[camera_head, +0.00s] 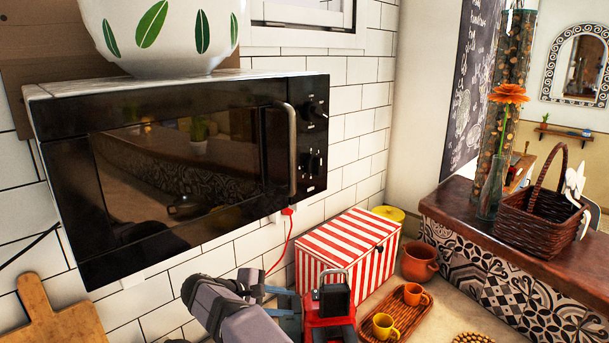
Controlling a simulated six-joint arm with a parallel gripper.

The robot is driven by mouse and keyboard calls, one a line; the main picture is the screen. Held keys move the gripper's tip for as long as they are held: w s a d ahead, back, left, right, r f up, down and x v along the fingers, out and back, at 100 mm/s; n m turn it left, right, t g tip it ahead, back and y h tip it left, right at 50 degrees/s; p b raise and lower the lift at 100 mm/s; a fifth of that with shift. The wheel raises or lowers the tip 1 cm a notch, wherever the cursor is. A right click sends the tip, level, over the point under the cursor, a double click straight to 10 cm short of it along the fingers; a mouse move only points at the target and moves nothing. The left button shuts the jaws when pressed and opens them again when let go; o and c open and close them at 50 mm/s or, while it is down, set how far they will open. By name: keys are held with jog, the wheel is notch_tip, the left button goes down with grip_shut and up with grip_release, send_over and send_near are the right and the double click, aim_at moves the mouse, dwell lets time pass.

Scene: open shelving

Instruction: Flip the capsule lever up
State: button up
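A red and black capsule machine (330,325) stands at the bottom centre, cut off by the lower edge of the picture. Its lever looks like a grey loop handle (336,272) above the dark top part. I cannot tell the lever's exact angle. My gripper (286,306), grey-blue, is just left of the machine, close to its red side. The grey wrist hides part of the gripper, so I cannot tell whether the fingers are open or touch the machine. I see nothing held in it.
A black microwave (180,165) with a patterned bowl (165,30) on top hangs above and left of my gripper. A red-striped box (350,250) stands behind the machine. A tray (405,318) with an orange cup (412,295) and a yellow cup (383,326) is to the right.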

jog(key=s+a+f+g+y, duration=0.1)
jog(key=s+f+g, duration=0.1)
jog(key=s+f, duration=0.4)
jog(key=s+f+g+y, duration=0.2)
jog(key=s+f, duration=0.2)
jog(key=f, duration=0.4)
jog(key=s+d+f+m+g+y, duration=0.1)
jog(key=s+d+f+m+g, duration=0.25)
jog(key=s, duration=0.65)
jog(key=s+d+r+m+g+y+b, duration=0.1)
jog(key=s+d+m+y, duration=0.15)
jog(key=s+d, duration=0.45)
jog(key=s+d+r+m+g+y, duration=0.15)
jog(key=s+d+m, duration=0.25)
jog(key=s, duration=0.7)
jog(key=w+d+r+m+t+b, duration=0.1)
jog(key=w+d+r+m+t, duration=0.1)
jog(key=d+r+m+t, duration=0.1)
jog(key=d+r+m, duration=0.1)
jog(key=d+r, duration=0.1)
jog(key=d, duration=0.1)
jog(key=shift+w+d, duration=0.3)
jog(key=shift+w, duration=0.05)
